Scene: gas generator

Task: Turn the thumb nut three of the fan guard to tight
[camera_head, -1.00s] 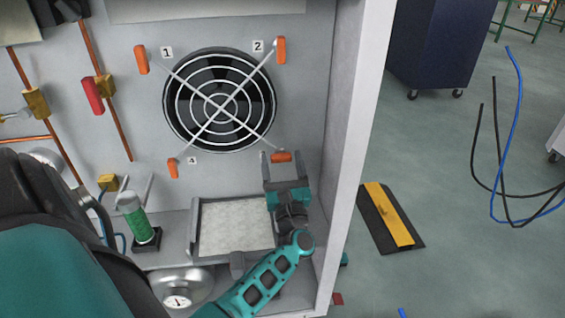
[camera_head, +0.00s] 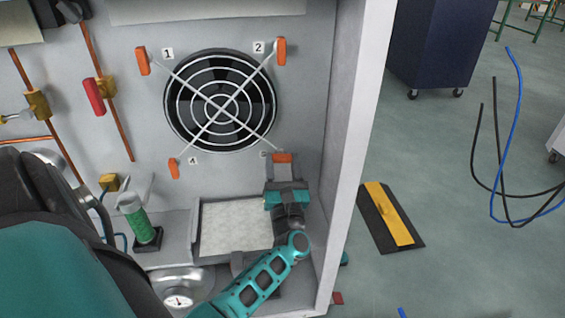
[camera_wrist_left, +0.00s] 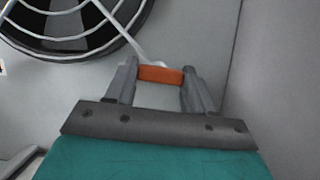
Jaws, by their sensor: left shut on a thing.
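The fan guard (camera_head: 219,101) is a round white wire grille over a black fan on the grey back panel. Orange thumb nuts sit at its corners: one (camera_head: 142,61), two (camera_head: 281,51) and four (camera_head: 174,168) stand upright. Thumb nut three (camera_head: 282,158) at the lower right lies level. My left gripper (camera_head: 283,160) is shut on it, one finger at each end; the left wrist view shows the orange nut (camera_wrist_left: 161,74) between the fingers (camera_wrist_left: 160,80). The label beside nut three is mostly hidden. My right gripper is not in view.
The cabinet's right side wall (camera_head: 351,130) stands close to the left gripper. Below are a pale filter tray (camera_head: 236,228), a green cylinder (camera_head: 138,222) and a pressure gauge (camera_head: 178,301). A red-handled valve (camera_head: 93,96) is at left.

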